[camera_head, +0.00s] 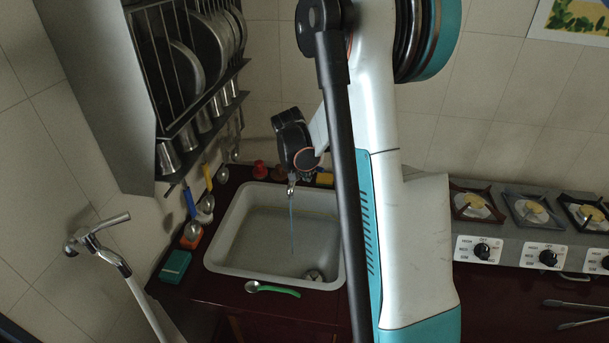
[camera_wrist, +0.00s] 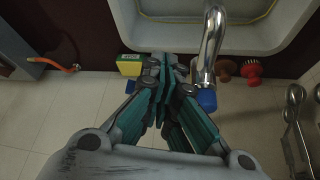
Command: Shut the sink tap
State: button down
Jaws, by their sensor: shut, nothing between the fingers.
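The chrome sink tap (camera_wrist: 211,45) arches over the sink's edge in the wrist view. A blue part (camera_wrist: 204,99) shows at its base, beside my fingers. In the head view only its spout end (camera_head: 291,189) shows, with a thin stream of water (camera_head: 291,225) falling into the pale sink (camera_head: 225,242). My gripper (camera_wrist: 164,68) is shut and empty, just left of the tap in the wrist view. I cannot tell whether a finger touches the blue part. In the head view my arm hides the fingers and most of the tap.
A dish rack (camera_head: 190,60) hangs at the upper left. A green-handled spoon (camera_head: 272,289) lies before the sink. The stove (camera_head: 535,250) is at the right.

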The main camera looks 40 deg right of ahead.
jog(key=shift+d+n+b, duration=0.4)
jog(key=shift+d+b, duration=0.25)
jog(key=shift+d, duration=0.65)
